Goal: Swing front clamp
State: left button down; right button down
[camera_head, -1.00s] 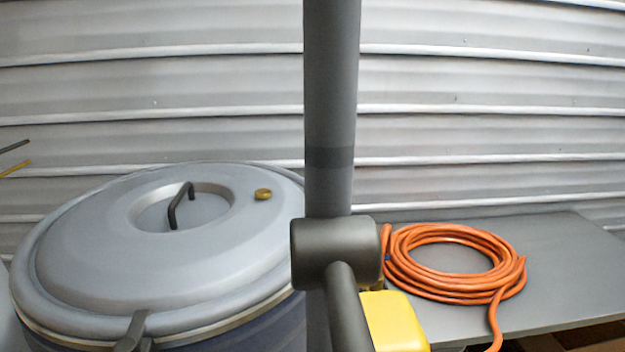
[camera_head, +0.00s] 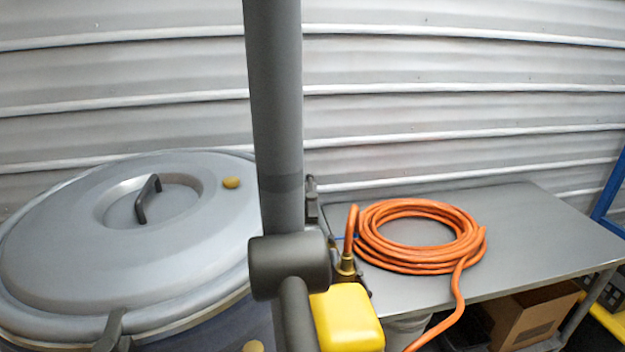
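A large grey drum with a round lid (camera_head: 60,235) stands at the left. A dark clamp lever (camera_head: 113,328) sits at the front of the lid's rim, near the bottom edge; its lower part is cut off by the frame. Another dark clamp-like piece (camera_head: 312,200) shows behind the pole, at the right. The lid has a dark handle (camera_head: 147,198) in its centre and a small brass cap (camera_head: 231,183). Neither of my grippers is in view.
A dark vertical pole (camera_head: 276,130) with a thick joint (camera_head: 287,265) stands in front of the lid's right side. A yellow box (camera_head: 347,318) is beside it. A grey table (camera_head: 540,225) holds a coiled orange hose (camera_head: 375,258). A cardboard box (camera_head: 525,318) is underneath.

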aim_at(311, 197)
jog(key=k+l+z, duration=0.1)
jog(key=l+z, duration=0.25)
jog(key=k+l+z, duration=0.1)
jog(key=z, duration=0.3)
jog(key=l+z, duration=0.55)
jog(key=z, duration=0.2)
jog(key=i+l+z, duration=0.1)
jog(key=z, duration=0.25)
jog(key=i+l+z, duration=0.1)
jog(key=z, duration=0.3)
jog(key=i+l+z, duration=0.15)
jog(key=z, duration=0.2)
jog(key=i+l+u, duration=0.1)
jog(key=i+u, duration=0.3)
jog(key=i+l+u, duration=0.2)
jog(key=u, duration=0.2)
jog(key=i+j+u, duration=0.5)
jog(key=i+u, duration=0.15)
jog(key=u, duration=0.2)
jog(key=i+u, duration=0.8)
jog(key=i+l+u, duration=0.15)
jog(key=i+u, duration=0.15)
jog(key=u, duration=0.15)
jog(key=i+j+u, duration=0.25)
jog(key=i, duration=0.15)
jog(key=i+j+u, duration=0.3)
jog(key=i+u, duration=0.25)
jog(key=i, duration=0.25)
